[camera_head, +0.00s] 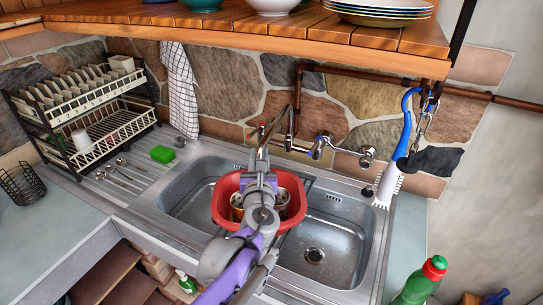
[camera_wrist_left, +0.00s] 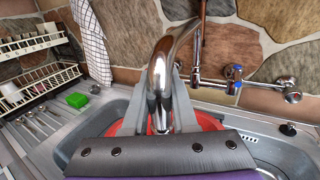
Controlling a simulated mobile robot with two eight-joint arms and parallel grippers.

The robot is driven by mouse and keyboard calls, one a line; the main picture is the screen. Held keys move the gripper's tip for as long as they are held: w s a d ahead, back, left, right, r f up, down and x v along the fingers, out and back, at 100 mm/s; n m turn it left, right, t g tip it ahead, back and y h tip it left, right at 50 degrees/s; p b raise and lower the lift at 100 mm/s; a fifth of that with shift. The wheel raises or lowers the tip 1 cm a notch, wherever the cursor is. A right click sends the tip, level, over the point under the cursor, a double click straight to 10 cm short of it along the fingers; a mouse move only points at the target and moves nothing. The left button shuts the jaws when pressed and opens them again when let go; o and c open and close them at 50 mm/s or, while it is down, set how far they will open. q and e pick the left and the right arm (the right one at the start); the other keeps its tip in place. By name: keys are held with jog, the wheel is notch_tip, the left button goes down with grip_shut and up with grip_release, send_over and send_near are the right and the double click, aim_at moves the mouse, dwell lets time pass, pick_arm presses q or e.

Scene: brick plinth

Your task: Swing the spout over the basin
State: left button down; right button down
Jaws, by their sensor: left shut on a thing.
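The chrome spout (camera_wrist_left: 160,75) rises in a curved arc in the left wrist view, with its downturned end between the grey fingers of my left gripper (camera_wrist_left: 165,112). In the head view my left gripper (camera_head: 262,155) is shut on the spout (camera_head: 275,128), above the red tub near the divider between the two sink bowls. The mixer tap body (camera_head: 318,148) is on the wall behind the sink. The right-hand steel basin (camera_head: 335,225) is empty, with its drain visible. My arm hides part of the left bowl and the tub. My right gripper is not in view.
A red tub (camera_head: 228,182) with cups sits in the sink below my gripper. A dish rack (camera_head: 95,105) and green sponge (camera_head: 162,154) are at left. A white brush (camera_head: 388,185) hangs at right. A wooden shelf (camera_head: 250,30) overhangs the sink.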

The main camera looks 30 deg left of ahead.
pick_arm(q)
jog(key=shift+a, duration=0.35)
jog(key=c, duration=0.7)
grip_release()
jog(key=shift+w, duration=0.1)
jog(key=v, duration=1.1)
